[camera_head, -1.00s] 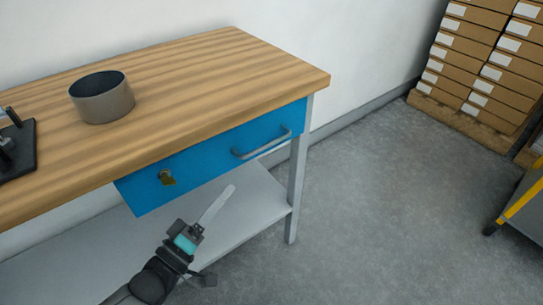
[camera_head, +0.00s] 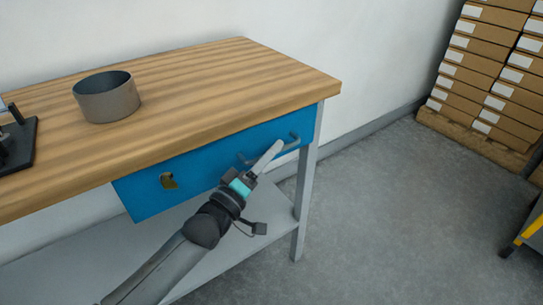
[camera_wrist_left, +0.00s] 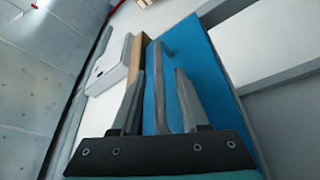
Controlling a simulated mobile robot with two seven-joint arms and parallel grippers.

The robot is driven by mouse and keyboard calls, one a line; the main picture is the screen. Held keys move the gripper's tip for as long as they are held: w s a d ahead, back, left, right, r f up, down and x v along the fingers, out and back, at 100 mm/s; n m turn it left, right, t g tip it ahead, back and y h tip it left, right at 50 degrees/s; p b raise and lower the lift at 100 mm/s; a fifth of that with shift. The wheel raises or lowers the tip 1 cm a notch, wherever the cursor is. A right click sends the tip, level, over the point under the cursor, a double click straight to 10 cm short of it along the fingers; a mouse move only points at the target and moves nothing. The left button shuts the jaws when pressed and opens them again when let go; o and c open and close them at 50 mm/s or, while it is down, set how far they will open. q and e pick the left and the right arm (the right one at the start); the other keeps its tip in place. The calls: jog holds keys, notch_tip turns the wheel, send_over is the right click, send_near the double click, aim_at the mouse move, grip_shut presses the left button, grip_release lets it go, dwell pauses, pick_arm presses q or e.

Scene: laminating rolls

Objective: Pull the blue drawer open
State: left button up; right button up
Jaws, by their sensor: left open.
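The blue drawer (camera_head: 205,168) is set under the wooden bench top, its front flush and closed. Its grey bar handle (camera_head: 294,138) is on the right part of the front, partly hidden behind my left gripper (camera_head: 270,155). In the left wrist view the handle (camera_wrist_left: 160,90) runs between the two fingers of my left gripper (camera_wrist_left: 158,72), against the blue drawer front (camera_wrist_left: 196,75). The fingers are open, one on each side of the bar, with visible gaps. My right gripper is not in view.
A brass-coloured lock or tag (camera_head: 169,182) is on the drawer's left part. A grey round pot (camera_head: 108,98) stands on the bench top (camera_head: 215,85). A lower shelf (camera_head: 225,250) lies below the drawer. Stacked boxes (camera_head: 485,75) stand far right; the floor (camera_head: 390,220) between is clear.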

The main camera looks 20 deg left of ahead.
pick_arm(q)
jog(key=shift+w+d, duration=0.15)
jog(key=shift+w, duration=0.15)
jog(key=shift+r, duration=0.1)
grip_shut()
dwell(1.3)
